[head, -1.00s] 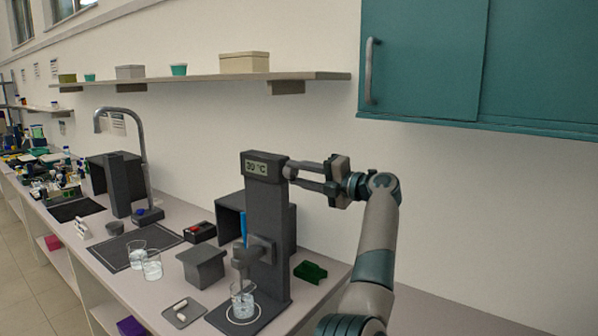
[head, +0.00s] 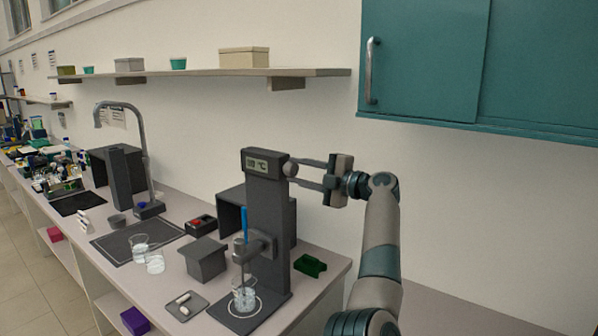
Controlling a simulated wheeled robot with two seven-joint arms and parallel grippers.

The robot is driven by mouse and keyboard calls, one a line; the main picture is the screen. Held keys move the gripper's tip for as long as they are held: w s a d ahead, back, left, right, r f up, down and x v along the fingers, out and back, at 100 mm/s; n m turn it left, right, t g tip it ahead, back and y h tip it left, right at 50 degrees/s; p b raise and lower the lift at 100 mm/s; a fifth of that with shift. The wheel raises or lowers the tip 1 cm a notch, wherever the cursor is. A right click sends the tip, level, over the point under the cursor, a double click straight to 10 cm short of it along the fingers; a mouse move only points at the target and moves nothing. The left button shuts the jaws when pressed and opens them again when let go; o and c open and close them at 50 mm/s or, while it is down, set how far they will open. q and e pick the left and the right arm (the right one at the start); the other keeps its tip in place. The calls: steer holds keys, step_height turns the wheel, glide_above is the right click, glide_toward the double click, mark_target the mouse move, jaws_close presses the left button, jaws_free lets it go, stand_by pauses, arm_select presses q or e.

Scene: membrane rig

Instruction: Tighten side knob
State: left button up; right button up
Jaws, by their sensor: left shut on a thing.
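The rig is a dark grey upright column (head: 268,220) with a small display (head: 257,164) near its top; the reading is too blurred to be sure of. The side knob (head: 290,168), round and grey, sticks out of the head's right side. My left gripper (head: 297,168) reaches in from the right, with its two fingers shut on the side knob and partly hiding it. Below, a clamp on the column holds a blue-topped stick (head: 240,250) above a glass beaker (head: 244,298) on the rig's base. My right gripper is not in view.
A green holder (head: 310,265) lies right of the column. A grey block (head: 205,257), two beakers (head: 139,249) and a small tray (head: 181,307) stand to the left. A shelf (head: 200,73) and teal cabinet (head: 430,60) hang above. The wall right of the rig is bare.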

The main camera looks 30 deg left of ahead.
arm_select(q)
steer(key=o, duration=1)
steer(key=shift+o, duration=0.2)
steer(key=shift+d, duration=0.15)
steer(key=shift+d+f+b, duration=0.15)
steer(key=shift+d+b, duration=0.35)
steer(key=shift+d, duration=0.1)
steer(key=s+d+b, duration=0.1)
steer(key=d+b, duration=0.5)
steer(key=d, duration=1)
steer(key=shift+s, duration=0.15)
